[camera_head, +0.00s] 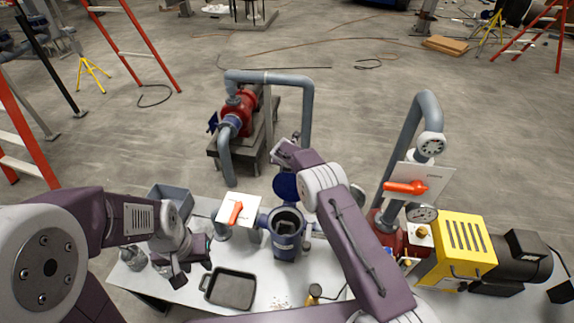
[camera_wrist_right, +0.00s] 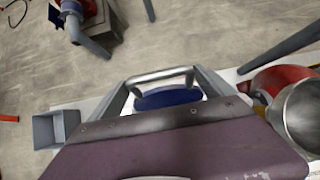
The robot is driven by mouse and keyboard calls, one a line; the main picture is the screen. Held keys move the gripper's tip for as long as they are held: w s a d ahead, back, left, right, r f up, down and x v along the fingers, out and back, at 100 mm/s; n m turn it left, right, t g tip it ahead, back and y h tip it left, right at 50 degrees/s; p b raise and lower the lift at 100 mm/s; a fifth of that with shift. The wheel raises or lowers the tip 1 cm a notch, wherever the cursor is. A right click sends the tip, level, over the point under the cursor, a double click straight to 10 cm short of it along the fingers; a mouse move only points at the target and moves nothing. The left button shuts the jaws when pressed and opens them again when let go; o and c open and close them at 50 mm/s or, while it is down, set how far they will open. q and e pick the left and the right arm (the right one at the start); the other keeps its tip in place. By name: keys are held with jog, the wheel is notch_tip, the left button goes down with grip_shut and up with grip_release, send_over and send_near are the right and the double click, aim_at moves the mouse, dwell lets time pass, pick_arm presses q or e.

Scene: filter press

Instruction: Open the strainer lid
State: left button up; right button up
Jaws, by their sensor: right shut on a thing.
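The blue strainer (camera_head: 286,241) stands on the table in the head view, its round mouth uncovered and dark inside. Its blue lid (camera_head: 285,187) is tilted up behind the mouth, partly hidden by my right arm. In the right wrist view, the lid (camera_wrist_right: 168,98) shows behind a pale metal handle bar (camera_wrist_right: 160,76). My right gripper (camera_wrist_right: 165,84) is shut on the lid handle, with a grey finger at each side of the bar. My left gripper (camera_head: 194,273) is open and empty above the table, left of the strainer.
A black tray (camera_head: 208,286) lies in front of the left gripper, and a grey bin (camera_head: 172,194) is behind it. An orange valve handle (camera_head: 235,213) is left of the strainer. A yellow motor guard (camera_head: 458,250) and pipes (camera_head: 400,140) stand to the right.

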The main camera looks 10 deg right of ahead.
pick_arm(q)
jog(key=shift+s+a+r, duration=0.1)
jog(key=shift+a, duration=0.15)
pick_arm(e)
jog(key=shift+w+d+r, duration=0.1)
jog(key=shift+w+r, duration=0.1)
jog(key=shift+r, duration=0.05)
jog(key=o, duration=1.7)
jog(key=shift+o, duration=0.2)
jog(key=shift+w+d+f, duration=0.15)
jog(key=shift+d+f, duration=0.05)
jog(key=shift+s+a+r, duration=0.2)
jog(key=shift+s+r, duration=0.1)
jog(key=shift+r, duration=0.2)
pick_arm(q)
notch_tip(320, 180, down, 3)
jog(key=b, duration=0.3)
jog(key=shift+d, duration=0.1)
pick_arm(e)
jog(key=v, duration=0.8)
